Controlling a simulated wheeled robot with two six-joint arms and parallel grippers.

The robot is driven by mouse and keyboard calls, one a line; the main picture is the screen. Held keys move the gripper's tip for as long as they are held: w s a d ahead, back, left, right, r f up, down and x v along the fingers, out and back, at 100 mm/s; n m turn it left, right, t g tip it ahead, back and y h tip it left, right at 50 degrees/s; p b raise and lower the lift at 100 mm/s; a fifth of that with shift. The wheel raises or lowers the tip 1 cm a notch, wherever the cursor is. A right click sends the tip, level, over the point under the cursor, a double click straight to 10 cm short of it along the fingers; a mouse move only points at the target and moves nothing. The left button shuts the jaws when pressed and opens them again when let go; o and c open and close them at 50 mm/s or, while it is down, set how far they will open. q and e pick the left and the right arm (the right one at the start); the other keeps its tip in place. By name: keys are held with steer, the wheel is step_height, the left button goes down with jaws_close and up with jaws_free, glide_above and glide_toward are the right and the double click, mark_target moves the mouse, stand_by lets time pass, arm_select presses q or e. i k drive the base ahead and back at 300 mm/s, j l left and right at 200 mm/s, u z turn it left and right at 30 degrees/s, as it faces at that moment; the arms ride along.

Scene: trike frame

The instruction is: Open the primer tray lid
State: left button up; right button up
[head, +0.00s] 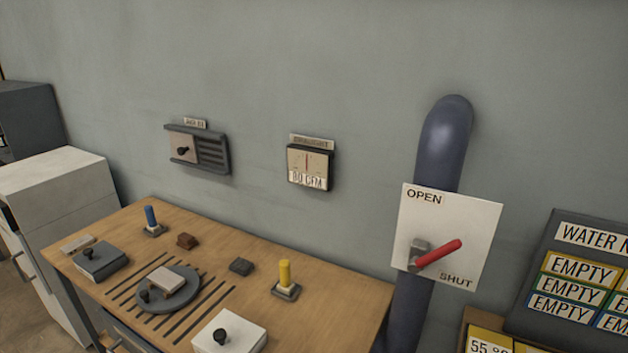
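No label in view names the primer tray. A dark grey box with a black knob on its top (101,262) sits at the left of the wooden bench, and its top looks closed. A white box with a black knob (232,335) sits at the bench's front right, cut off by the bottom edge of the head view; its top also looks closed. I cannot tell which of them, if either, is the primer tray. Neither of my grippers is in view.
The wooden bench (335,283) has slots and a round grey plate (180,298) holding a pale block. Blue (151,217) and yellow (284,272) posts stand on it. A red lever (440,254) sits on an OPEN/SHUT panel at right. White cabinet (60,190) stands left.

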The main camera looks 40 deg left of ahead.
mark_target(93, 259)
steer(key=k, duration=0.4)
steer(key=k+u, duration=0.1)
steer(key=u, duration=0.25)
steer(key=k+u, duration=0.1)
steer(key=u, duration=0.65)
steer(key=k+j, duration=0.05)
steer(key=j, duration=0.05)
